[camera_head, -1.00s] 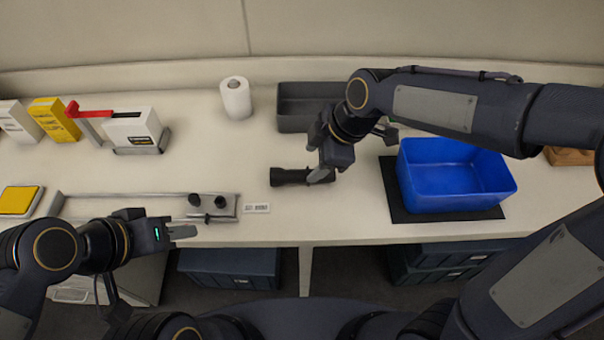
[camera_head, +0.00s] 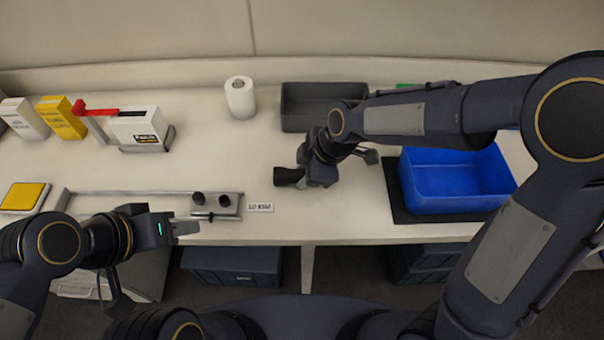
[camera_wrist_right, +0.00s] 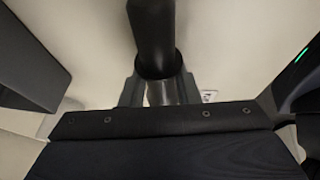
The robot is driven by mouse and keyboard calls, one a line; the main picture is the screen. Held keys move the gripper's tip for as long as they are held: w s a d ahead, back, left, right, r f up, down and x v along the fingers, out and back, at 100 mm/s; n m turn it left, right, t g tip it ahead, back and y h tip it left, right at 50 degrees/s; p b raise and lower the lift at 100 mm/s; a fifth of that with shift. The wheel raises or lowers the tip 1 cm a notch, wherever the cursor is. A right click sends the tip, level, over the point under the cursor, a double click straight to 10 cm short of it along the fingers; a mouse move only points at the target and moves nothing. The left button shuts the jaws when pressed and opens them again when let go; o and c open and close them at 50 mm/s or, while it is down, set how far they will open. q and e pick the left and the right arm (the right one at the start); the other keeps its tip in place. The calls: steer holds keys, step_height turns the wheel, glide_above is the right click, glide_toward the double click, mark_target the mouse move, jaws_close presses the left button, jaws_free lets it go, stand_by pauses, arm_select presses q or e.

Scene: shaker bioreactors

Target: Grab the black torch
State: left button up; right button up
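The black torch (camera_head: 287,177) lies on the bench, its wide end sticking out to the left of my right gripper (camera_head: 313,180). The rest of it is hidden under that gripper in the head view. In the right wrist view the torch (camera_wrist_right: 151,35) runs down from the top edge to between the two grey fingers of my right gripper (camera_wrist_right: 160,92). The fingers flank it closely; whether they press on it is not clear. My left gripper (camera_head: 186,228) hangs empty near the bench's front edge at left; its finger gap is not visible.
A blue bin (camera_head: 455,182) stands on a black mat (camera_head: 400,205) to the right. A dark grey tray (camera_head: 305,122) and a paper roll (camera_head: 240,98) stand behind. A metal fixture with black knobs (camera_head: 215,203) and a label (camera_head: 259,207) lie to the left.

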steer(key=c, duration=0.4)
steer(key=shift+r, duration=0.1)
